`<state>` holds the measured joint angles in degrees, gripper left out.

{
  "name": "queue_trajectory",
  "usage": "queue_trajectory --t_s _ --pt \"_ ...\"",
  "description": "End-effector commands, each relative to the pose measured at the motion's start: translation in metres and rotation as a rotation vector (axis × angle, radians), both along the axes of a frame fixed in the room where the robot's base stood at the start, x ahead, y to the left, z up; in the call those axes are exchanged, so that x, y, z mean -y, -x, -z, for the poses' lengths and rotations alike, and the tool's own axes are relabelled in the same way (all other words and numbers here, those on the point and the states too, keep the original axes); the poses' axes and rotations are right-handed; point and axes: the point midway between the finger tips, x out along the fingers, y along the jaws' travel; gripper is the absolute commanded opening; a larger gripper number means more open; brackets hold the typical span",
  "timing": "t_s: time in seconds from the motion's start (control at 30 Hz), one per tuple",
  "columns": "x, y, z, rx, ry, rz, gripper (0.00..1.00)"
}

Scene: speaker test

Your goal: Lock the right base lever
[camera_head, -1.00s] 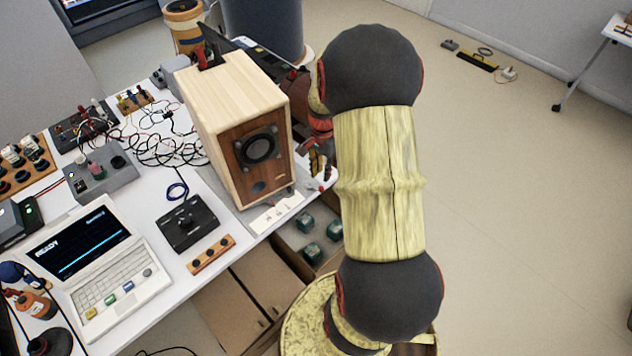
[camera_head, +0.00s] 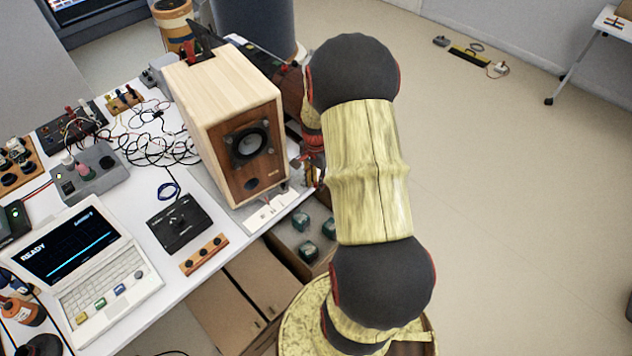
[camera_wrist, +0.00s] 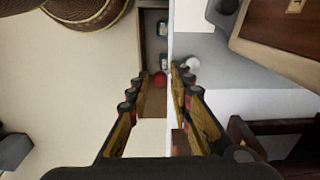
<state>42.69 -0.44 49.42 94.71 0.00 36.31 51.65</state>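The wooden speaker (camera_head: 218,112) stands upright on a pale base plate (camera_head: 268,210) at the table's right edge. In the wrist view, part of the speaker (camera_wrist: 288,28) fills the top right corner. A small red knob (camera_wrist: 160,79), probably the right base lever's end, shows at the table edge between my fingertips; the rest of that lever cannot be made out. My gripper (camera_wrist: 157,80) is open, with a clear gap between its fingers, and contact with the knob cannot be told. In the head view my gripper (camera_head: 311,178) is beside the speaker's right side, partly hidden by my arm.
A white rounded piece (camera_wrist: 192,63) lies close to my right finger. A laptop (camera_head: 85,262), a black control box (camera_head: 180,222) and tangled cables fill the table's left.

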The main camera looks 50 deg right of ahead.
Motion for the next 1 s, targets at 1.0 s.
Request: queue_trajectory --t_s 1.0 --pt "0.0028 -0.0012 -0.0018 0.001 0.001 -0.053 0.00"
